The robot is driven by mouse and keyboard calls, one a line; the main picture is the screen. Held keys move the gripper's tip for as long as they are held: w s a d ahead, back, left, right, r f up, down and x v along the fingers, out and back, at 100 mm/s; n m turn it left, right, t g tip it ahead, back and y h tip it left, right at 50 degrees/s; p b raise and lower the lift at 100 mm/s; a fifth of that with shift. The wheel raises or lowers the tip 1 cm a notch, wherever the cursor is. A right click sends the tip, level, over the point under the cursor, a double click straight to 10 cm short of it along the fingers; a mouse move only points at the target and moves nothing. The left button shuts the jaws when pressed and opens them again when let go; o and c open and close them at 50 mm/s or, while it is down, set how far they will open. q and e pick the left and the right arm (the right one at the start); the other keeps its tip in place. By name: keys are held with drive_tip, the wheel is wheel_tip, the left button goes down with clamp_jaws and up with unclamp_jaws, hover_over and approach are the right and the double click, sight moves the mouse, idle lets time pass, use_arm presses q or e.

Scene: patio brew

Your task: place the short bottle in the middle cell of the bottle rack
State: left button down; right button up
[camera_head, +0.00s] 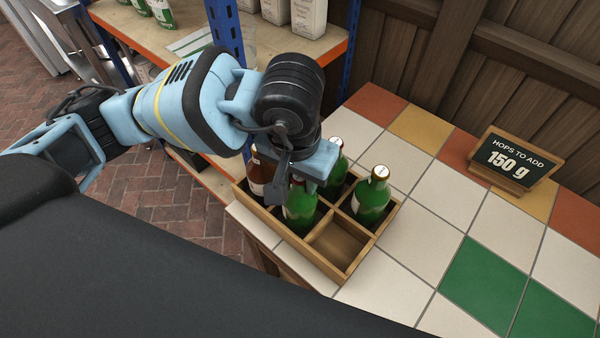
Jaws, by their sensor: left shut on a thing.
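The wooden bottle rack (342,275) stands at the left edge of the tiled table. My left gripper (302,178) points down over the rack and is shut on a green bottle (299,212), taken to be the short bottle. Its neck is hidden by the gripper. The bottle is upright in the middle cell of the near row, beside the empty near-right cell. The dividers hide its base, so I cannot tell whether it touches the cell floor. My right gripper is not in view.
A green bottle (371,198) stands in the rack's back-right cell, another green bottle (336,162) behind the gripper, and a brown bottle (261,175) at the left. A chalkboard sign (512,160) reads 150 g. The tiles at right are clear. A shelf (335,42) stands behind.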

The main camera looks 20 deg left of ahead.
use_arm(q)
drive_tip(key=shift+f, duration=0.1)
drive_tip(key=c, duration=1.1)
unclamp_jaws()
drive_tip(key=r, duration=0.4)
drive_tip(key=s+r, duration=0.1)
drive_tip(key=r, duration=0.7)
drive_tip(key=shift+s+a+r, duration=0.1)
drive_tip(key=shift+s, duration=0.1)
